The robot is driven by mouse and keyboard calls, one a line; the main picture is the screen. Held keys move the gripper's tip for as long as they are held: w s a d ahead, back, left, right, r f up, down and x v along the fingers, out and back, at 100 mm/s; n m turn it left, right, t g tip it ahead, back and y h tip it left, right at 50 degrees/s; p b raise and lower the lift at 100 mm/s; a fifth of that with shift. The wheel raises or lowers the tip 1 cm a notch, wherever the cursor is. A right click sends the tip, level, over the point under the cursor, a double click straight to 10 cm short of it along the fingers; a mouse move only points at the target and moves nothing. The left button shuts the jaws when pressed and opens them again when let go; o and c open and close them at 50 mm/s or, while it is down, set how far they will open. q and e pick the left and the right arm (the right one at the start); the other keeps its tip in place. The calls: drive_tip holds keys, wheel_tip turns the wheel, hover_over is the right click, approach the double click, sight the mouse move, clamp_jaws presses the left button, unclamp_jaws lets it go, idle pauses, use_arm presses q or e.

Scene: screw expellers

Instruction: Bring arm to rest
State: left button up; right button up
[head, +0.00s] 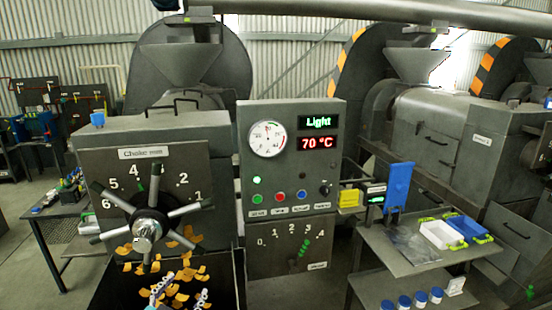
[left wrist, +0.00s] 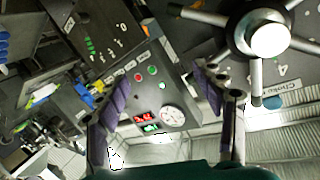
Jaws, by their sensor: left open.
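My left gripper (head: 180,292) shows at the bottom of the head view, low in front of the choke handwheel (head: 148,228) and over the dark bin with orange flakes. In the left wrist view its two purple-padded fingers (left wrist: 163,88) stand wide apart with nothing between them. The same handwheel (left wrist: 262,38) is at the upper right there, apart from the fingers. The control panel (left wrist: 165,95) lies beyond the gap. Most of my left arm is out of the head view. My right gripper is not in view.
The grey control cabinet (head: 292,110) stands right of the handwheel, with a gauge, lit displays and a lower lever (head: 303,250). Orange flakes (head: 180,275) lie below the wheel. A metal side table (head: 385,245) with trays is at the right.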

use_arm(q)
drive_tip(key=s+d+f+g+h+b, duration=0.2)
drive_tip(key=s+d+f+g, duration=0.25)
drive_tip(key=d+f, duration=0.25)
drive_tip(key=s+a+f+n+g+y+b, duration=0.1)
drive_tip(key=s+f+n+g+y+b, duration=0.2)
drive_tip(key=s+f, duration=0.6)
drive_tip(key=shift+s+n+g, duration=0.55)
drive_tip(key=shift+s+n, duration=0.45)
drive_tip(key=shift+s, duration=0.25)
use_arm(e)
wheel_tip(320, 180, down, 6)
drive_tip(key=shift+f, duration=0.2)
use_arm(q)
drive_tip(key=shift+w, duration=0.1)
